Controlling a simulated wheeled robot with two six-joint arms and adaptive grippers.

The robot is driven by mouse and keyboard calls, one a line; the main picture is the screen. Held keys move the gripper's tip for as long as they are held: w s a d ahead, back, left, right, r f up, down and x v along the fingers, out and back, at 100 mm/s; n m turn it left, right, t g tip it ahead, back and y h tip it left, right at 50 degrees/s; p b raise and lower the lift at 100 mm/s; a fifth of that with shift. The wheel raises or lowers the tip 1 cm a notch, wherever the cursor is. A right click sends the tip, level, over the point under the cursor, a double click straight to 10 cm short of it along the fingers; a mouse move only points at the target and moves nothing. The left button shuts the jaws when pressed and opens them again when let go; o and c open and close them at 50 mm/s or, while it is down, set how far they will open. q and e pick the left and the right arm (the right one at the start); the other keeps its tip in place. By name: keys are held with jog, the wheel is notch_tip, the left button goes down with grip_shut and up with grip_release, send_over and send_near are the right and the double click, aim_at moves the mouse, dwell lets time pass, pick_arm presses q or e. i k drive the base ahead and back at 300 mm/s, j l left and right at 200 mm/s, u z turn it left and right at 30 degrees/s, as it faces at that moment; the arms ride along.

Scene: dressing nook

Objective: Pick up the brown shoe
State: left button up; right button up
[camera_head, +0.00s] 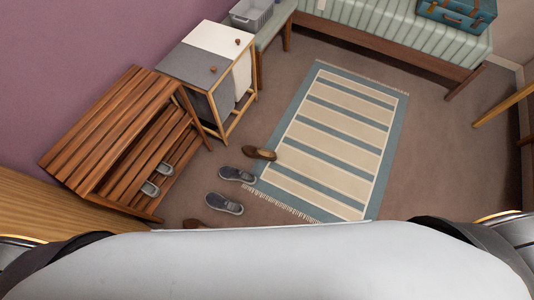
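A brown shoe (259,153) lies on the floor at the left edge of the striped rug, near the middle of the camera_head view. A second brown shoe (194,223) shows only in part at the bottom, cut off by my own body. Neither of my grippers shows. Only parts that look like my arms appear in the lower left and lower right corners, so no gripper is seen near either shoe.
Two blue-grey shoes (237,174) lie between the brown ones. A wooden shoe rack (110,133) with grey slippers (165,168) and a laundry hamper (196,70) stand left. The striped rug (330,140) is clear. A bed (400,25) with a teal suitcase (458,14) is behind.

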aim_at(249, 151)
jog(key=i+l+u, duration=0.1)
jog(key=u, duration=0.8)
jog(key=i+l+u, duration=0.1)
jog(key=l+u, duration=0.25)
jog(key=l, duration=0.2)
jog(key=l+u, duration=0.35)
jog(key=l, duration=0.2)
jog(key=l+u, duration=0.3)
jog(key=l, duration=0.3)
